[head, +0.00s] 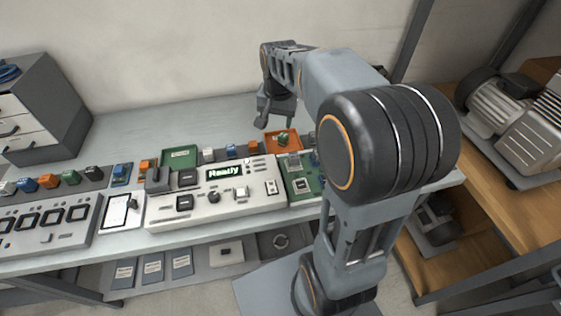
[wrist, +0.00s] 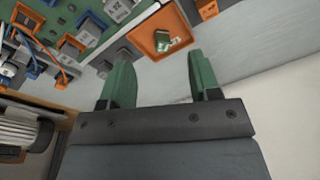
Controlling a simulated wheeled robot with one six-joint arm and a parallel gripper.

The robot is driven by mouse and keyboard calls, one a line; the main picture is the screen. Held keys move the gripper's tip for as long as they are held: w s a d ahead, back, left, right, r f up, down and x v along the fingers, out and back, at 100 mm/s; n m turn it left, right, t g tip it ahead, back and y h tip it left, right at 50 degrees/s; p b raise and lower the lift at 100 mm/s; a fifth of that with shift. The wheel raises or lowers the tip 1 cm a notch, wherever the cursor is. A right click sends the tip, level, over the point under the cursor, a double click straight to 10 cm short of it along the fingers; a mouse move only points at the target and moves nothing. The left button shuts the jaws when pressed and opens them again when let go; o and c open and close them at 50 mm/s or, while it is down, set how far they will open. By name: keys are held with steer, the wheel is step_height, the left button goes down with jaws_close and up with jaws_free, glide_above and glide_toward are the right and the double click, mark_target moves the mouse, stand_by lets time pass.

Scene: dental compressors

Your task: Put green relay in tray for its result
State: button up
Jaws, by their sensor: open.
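A green relay (head: 283,138) with a pale face lies in the orange tray (head: 296,148), right of the tester. In the wrist view, the relay (wrist: 172,39) lies tilted inside the orange tray (wrist: 141,27), just beyond the fingertips. My gripper (head: 277,119) is open above and behind that tray; its green fingers (wrist: 160,60) are apart with nothing between them. A green tray (head: 165,165) stands behind the tester's left part. The white tester (head: 218,208) has a lit display (head: 226,171) that seems to read "Ready". Another green relay (head: 70,177) stands in the rack at left.
A green circuit board (head: 302,183) lies right of the tester. The bench behind the trays is clear. Compressors (head: 495,103) stand at right.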

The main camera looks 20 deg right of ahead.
steer(key=s+a+f+n+t, duration=0.1)
steer(key=s+a+n, duration=0.2)
steer(key=s, duration=0.4)
steer(key=s+a+f+n+t, duration=0.1)
steer(key=s+n, duration=0.3)
steer(key=s, duration=0.4)
steer(key=shift+a+f, duration=0.35)
steer(key=shift+a, duration=0.55)
